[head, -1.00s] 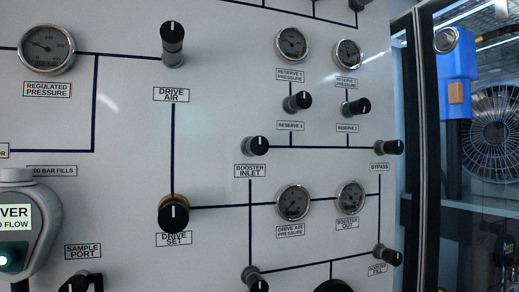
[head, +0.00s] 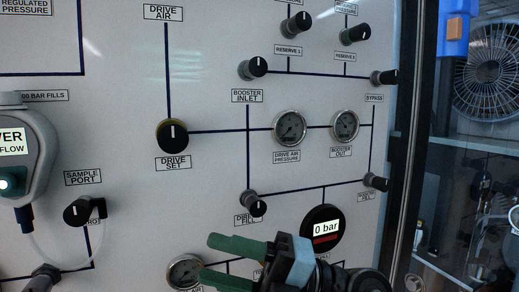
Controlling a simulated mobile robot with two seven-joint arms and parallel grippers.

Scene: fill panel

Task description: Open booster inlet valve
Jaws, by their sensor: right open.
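The booster inlet valve is a black knob (head: 253,68) on the upper middle of the panel, just above the BOOSTER INLET label (head: 247,96). A white mark on its face points about straight up. My right gripper (head: 208,259) is at the bottom of the view with its two green fingers apart and pointing left. My left gripper is out of view.
Other knobs stick out nearby: drive set (head: 172,135), bypass (head: 384,77), booster fill (head: 376,182) and sample port (head: 79,212). Gauges (head: 290,128) and a 0 bar display (head: 322,229) sit on the panel. A clear hose hangs at left. The panel between drive set and booster inlet is mostly free.

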